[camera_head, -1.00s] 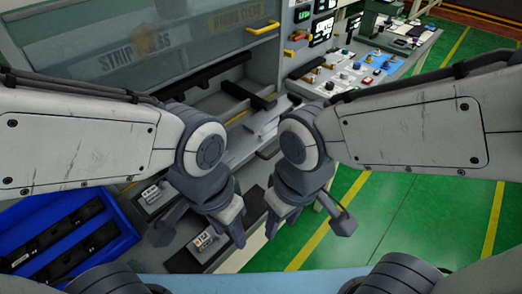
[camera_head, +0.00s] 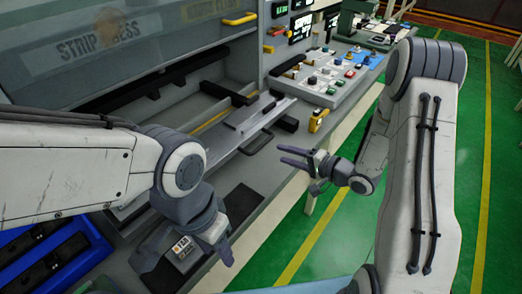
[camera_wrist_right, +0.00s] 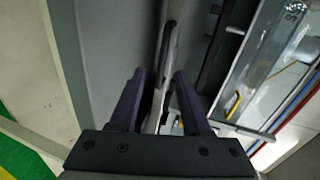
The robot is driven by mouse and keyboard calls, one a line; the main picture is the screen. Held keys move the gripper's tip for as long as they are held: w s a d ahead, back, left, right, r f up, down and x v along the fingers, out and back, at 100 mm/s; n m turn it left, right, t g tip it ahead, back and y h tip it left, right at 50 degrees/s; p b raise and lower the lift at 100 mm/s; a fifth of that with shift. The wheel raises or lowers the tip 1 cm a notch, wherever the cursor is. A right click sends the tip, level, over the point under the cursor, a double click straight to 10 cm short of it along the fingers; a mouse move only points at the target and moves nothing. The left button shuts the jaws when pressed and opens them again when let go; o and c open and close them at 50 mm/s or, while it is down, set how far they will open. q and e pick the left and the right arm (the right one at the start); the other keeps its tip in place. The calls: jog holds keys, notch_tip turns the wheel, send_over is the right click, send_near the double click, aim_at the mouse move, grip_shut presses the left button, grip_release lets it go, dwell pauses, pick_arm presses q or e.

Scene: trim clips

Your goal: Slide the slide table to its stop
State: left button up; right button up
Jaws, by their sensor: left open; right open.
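The slide table (camera_head: 264,113), a light grey metal plate, lies in the press opening in the head view. A dark pull handle (camera_head: 257,144) sits at its front edge. My right gripper (camera_head: 283,156) is open just right of the handle, its fingers pointing left towards it. In the right wrist view, the open fingers (camera_wrist_right: 160,100) have a narrow grey bar (camera_wrist_right: 168,65) beyond and between them; I cannot tell whether they touch it. My left gripper (camera_head: 222,254) is open and low over the front bench, its fingers partly hidden. I see nothing held in either gripper.
A blue bin (camera_head: 88,262) with black parts stands at lower left. A labelled block (camera_head: 182,248) lies near my left gripper. The press door has a yellow handle (camera_head: 240,19). A control panel (camera_head: 325,78) and a yellow device (camera_head: 318,120) stand right of the slide table. Green floor is clear.

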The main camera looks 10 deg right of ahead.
aim_at(261, 144)
jog(key=shift+s+d+m+y, duration=0.15)
jog(key=shift+d+m+y, duration=0.05)
jog(key=shift+m+y, duration=0.1)
jog(key=shift+a, duration=0.15)
jog(key=p+x, duration=0.1)
jog(key=x, duration=0.9)
jog(key=shift+r+p, duration=0.1)
jog(key=shift+p, duration=0.25)
jog(key=shift+c, duration=0.4)
grip_shut()
